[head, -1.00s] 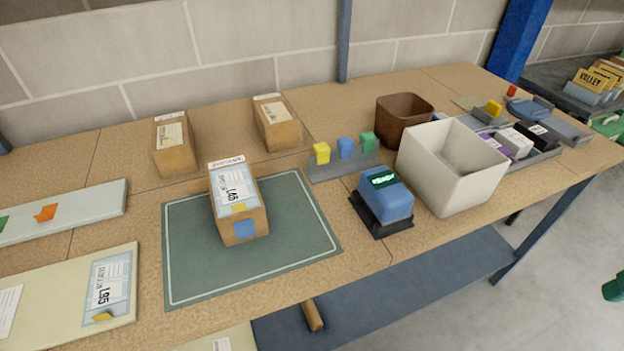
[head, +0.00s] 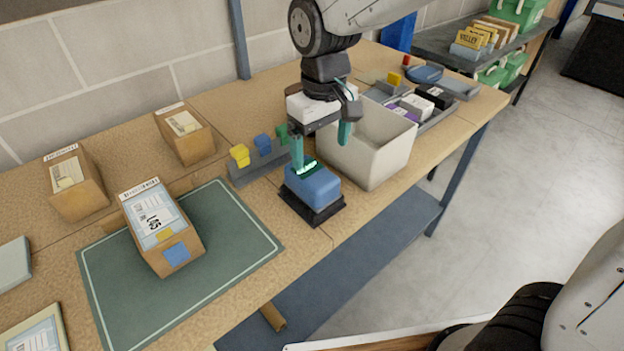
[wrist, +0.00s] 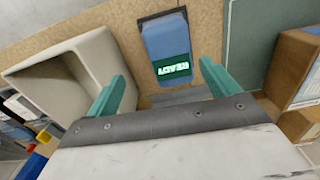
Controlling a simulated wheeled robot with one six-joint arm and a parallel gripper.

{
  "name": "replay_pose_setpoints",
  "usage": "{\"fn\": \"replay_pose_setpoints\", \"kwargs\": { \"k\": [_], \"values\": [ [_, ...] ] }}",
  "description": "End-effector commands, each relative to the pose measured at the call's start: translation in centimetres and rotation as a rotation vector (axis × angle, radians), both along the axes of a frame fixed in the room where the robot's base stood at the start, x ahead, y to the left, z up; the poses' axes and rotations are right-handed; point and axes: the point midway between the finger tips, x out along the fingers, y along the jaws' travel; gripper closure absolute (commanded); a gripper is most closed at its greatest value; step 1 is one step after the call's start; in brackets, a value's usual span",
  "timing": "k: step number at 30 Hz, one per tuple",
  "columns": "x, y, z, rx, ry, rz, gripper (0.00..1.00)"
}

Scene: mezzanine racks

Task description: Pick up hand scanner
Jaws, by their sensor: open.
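The hand scanner (head: 314,187) is a blue block with a lit green display, seated on a black base (head: 312,212) near the table's front edge. In the wrist view the scanner (wrist: 166,42) lies ahead of the fingers, with its display reading READY. My gripper (head: 322,150) is open and empty, pointing down above and a little behind the scanner. One teal finger overlaps the scanner's display in the head view; I cannot tell whether it touches. In the wrist view both teal fingers of my gripper (wrist: 163,90) are spread, and the scanner lies between their lines.
A white bin (head: 372,160) stands close to the right of the scanner. A grey rack (head: 258,168) with yellow, blue and green blocks stands behind it. A labelled box (head: 160,228) sits on a green mat (head: 235,245) at left. The brown bin is hidden.

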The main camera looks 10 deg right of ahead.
Motion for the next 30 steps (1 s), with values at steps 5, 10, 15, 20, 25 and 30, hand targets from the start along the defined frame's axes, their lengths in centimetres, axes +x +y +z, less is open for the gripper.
{"fn": "replay_pose_setpoints", "kwargs": {
  "k": [5,10,15,20,25,30],
  "values": [
    [0.8,1.8,-1.7,-0.004,0.008,0.037,0.13],
    [0.7,1.8,-3.6,-0.005,0.009,0.037,0.13],
    [0.3,1.7,-5.7,-0.005,0.009,0.036,0.13],
    [0.1,1.7,-8.1,-0.005,0.009,0.035,0.13],
    [0.1,1.7,-9.1,-0.003,0.006,0.035,0.13],
    [0.1,1.7,-9.1,-0.003,0.006,0.035,0.13]
  ]
}}
